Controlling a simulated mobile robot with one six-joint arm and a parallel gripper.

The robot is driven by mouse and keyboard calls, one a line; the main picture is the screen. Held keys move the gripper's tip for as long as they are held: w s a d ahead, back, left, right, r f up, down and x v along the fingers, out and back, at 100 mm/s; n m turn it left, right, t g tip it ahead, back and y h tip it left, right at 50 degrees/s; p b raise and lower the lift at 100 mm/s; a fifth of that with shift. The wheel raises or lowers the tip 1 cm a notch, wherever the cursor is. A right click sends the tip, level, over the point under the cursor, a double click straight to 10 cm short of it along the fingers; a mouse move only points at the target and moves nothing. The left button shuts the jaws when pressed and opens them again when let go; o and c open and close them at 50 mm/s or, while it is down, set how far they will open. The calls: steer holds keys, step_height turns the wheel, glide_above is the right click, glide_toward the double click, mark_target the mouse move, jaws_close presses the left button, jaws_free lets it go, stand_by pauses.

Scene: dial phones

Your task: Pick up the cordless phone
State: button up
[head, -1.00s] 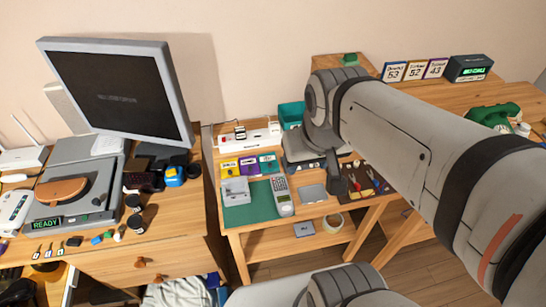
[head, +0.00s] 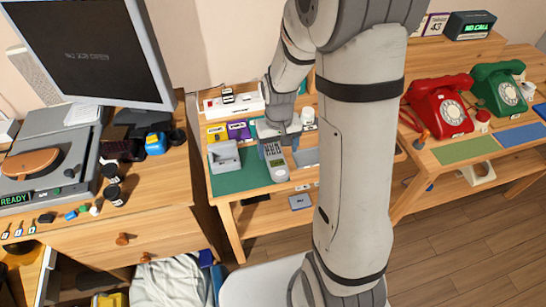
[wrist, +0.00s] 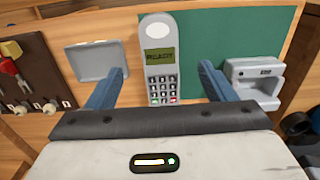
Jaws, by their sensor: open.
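The cordless phone (head: 277,164) is grey with a keypad and a small green screen. It lies at the right edge of a green mat (head: 238,182) on the small wooden table. In the wrist view the phone (wrist: 160,62) shows face up between two blue fingers. My gripper (head: 278,143) is over the phone's far end in the head view. In the wrist view my gripper (wrist: 161,76) is open, one finger on each side of the phone, with visible gaps. The phone's height below the fingers is hard to tell.
A grey cradle (wrist: 252,82) stands on the mat beside one finger. A flat grey plate (wrist: 97,60) lies beside the other. Red (head: 438,105) and green (head: 499,88) dial phones stand on the right table.

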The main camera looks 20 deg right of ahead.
mark_target(278, 164)
step_height(278, 164, down, 7)
stand_by(0.4)
steer(key=shift+w, duration=0.1)
steer(key=c, duration=1.2)
steer(key=shift+o, duration=0.2)
steer(key=shift+r, duration=0.15)
